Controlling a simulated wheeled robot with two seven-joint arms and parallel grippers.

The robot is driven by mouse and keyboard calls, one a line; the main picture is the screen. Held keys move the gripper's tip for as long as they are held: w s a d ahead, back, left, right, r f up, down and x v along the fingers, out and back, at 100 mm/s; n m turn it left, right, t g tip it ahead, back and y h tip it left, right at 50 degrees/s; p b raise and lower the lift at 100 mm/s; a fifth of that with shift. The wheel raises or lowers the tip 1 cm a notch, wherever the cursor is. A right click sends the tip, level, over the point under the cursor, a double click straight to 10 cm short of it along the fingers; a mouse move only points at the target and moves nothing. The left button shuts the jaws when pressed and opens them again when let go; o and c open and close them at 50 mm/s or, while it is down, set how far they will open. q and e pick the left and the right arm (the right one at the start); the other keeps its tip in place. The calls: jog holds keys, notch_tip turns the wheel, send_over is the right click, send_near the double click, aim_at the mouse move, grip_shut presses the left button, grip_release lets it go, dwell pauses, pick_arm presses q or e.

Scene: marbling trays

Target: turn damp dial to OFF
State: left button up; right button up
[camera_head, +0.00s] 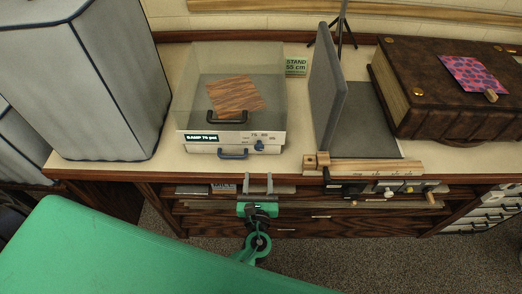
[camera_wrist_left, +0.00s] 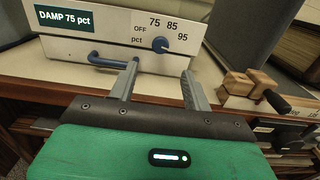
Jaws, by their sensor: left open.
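The damp dial is a small blue knob (camera_head: 259,145) on the white front of the clear-lidded damp box (camera_head: 198,148). In the left wrist view the knob (camera_wrist_left: 160,45) has the marks OFF, 75, 85 and 95 around it. I cannot tell its exact pointing. The display (camera_wrist_left: 64,18) reads "DAMP 75 pct". My left gripper (camera_head: 258,181) is open and empty, in front of the table edge and below the dial. In the wrist view its fingertips (camera_wrist_left: 160,74) are apart, one to each side below the knob, not touching it. My right gripper is not in view.
A tall grey covered block (camera_head: 85,85) stands left.

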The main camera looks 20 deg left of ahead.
aim_at(259, 149)
pick_arm(q)
jog(key=p+x, duration=0.2)
jog(key=x, duration=0.8)
jog(key=shift+f, duration=0.1)
jog(key=c, duration=0.9)
